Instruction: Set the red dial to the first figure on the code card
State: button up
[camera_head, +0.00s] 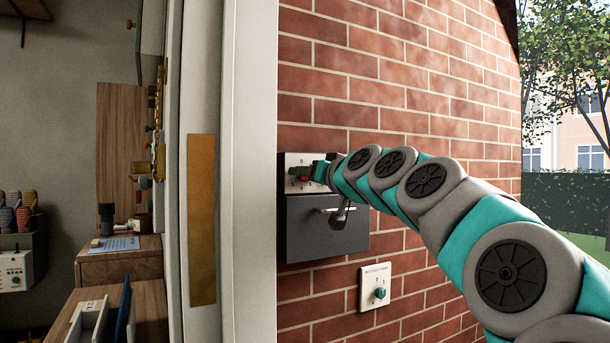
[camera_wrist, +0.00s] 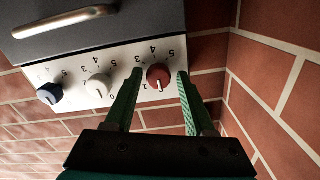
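The red dial (camera_wrist: 159,77) sits on a white panel (camera_wrist: 122,62) with printed figures, upside down in the wrist view. Its white pointer mark points down in that picture; the figure it points at is not clear. My gripper (camera_wrist: 160,72) is open, with one green finger on each side of the dial and a gap on both sides. In the head view my gripper (camera_head: 313,172) is at the white panel on the brick wall and mostly covers the dials. I cannot identify a code card; a pale blue printed sheet (camera_head: 115,244) lies on a wooden cabinet, unreadable.
A white plate with a teal knob (camera_head: 380,293) is lower right. A door frame (camera_head: 250,180) stands left.

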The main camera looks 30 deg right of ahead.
grip_shut()
jog(key=shift+r+m, duration=0.1)
jog(key=shift+m, duration=0.3)
jog(key=m+p, duration=0.1)
jog(key=m, duration=3.3)
jog(key=shift+m, duration=0.4)
dwell(0.5)
